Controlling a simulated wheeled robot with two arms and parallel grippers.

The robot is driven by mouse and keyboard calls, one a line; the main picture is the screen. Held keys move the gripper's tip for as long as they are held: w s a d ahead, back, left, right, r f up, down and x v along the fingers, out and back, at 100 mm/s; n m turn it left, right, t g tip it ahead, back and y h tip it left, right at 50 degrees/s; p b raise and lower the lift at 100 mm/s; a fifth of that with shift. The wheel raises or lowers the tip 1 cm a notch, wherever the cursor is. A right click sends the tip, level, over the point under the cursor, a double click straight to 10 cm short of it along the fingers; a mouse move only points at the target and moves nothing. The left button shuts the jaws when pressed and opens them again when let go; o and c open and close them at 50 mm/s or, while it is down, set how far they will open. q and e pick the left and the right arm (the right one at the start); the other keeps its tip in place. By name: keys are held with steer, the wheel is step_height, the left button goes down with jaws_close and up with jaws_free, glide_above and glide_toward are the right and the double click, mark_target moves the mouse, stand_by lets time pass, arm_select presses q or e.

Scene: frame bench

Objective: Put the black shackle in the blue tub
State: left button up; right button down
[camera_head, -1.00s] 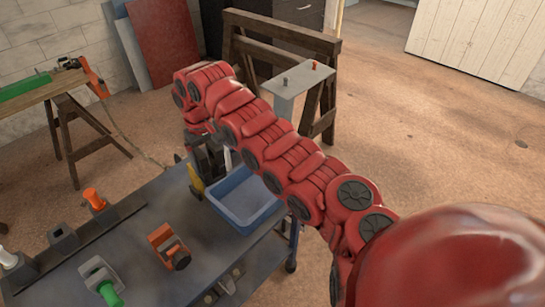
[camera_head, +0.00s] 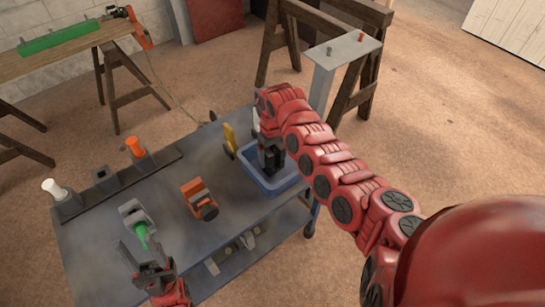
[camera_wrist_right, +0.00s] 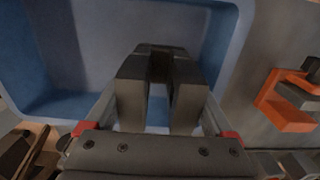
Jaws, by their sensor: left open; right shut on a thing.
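The blue tub (camera_head: 289,186) stands at the right end of the grey bench top. My right gripper (camera_head: 271,163) points down over the tub, its fingers within the tub's outline. In the right wrist view my right gripper (camera_wrist_right: 160,108) is shut on a dark piece, seemingly the black shackle (camera_wrist_right: 160,62), seen against the blue tub (camera_wrist_right: 232,50). Whether the shackle touches the tub floor I cannot tell; in the head view it blends with the dark fingers. My left gripper (camera_head: 143,268) is open and empty at the bench's front left.
An orange and black clamp-like piece (camera_head: 199,198) lies left of the tub; a grey piece with a green handle (camera_head: 137,218) is further left. A yellow piece (camera_head: 230,139) stands behind the tub. A dark rack (camera_head: 120,181) holds white and orange-topped items. Bare bench lies between them.

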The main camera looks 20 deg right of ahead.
step_height(320, 180, down, 2)
steer(key=shift+f, duration=0.3)
jaws_free()
steer(key=shift+r, duration=0.1)
step_height(320, 180, up, 12)
steer(key=b, duration=0.3)
steer(key=shift+b, duration=0.35)
